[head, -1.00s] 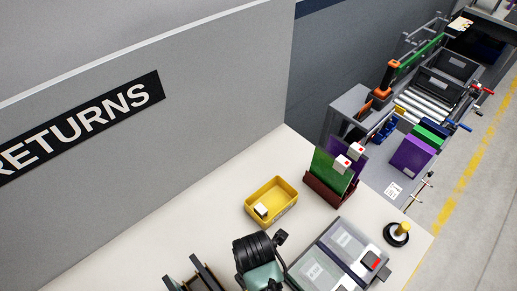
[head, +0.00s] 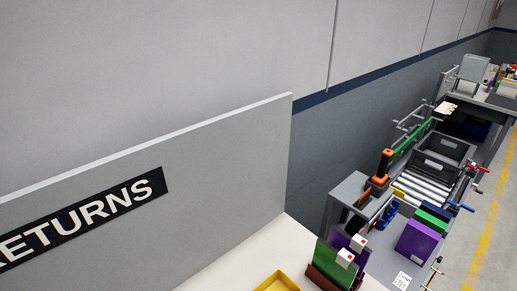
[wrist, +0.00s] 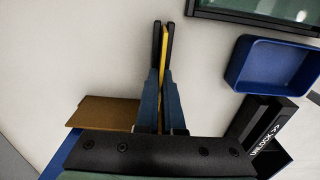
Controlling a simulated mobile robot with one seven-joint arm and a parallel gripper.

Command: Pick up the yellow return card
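In the wrist view, my gripper (wrist: 163,32) is seen from behind, its two narrow dark fingers close together. A thin yellow strip, seen edge-on, lies between them; it looks like the yellow return card (wrist: 164,48). The fingers lie close along both sides of it, and its faces are hidden. The surface behind is pale and plain. My gripper and the card are not visible in the head view.
In the wrist view, a blue tray (wrist: 235,75) is at right, a dark-framed item (wrist: 255,18) above it, and a brown flat piece (wrist: 100,112) at left. In the head view, a yellow bin (head: 277,283) and a card holder (head: 325,279) stand on the pale counter (head: 245,257).

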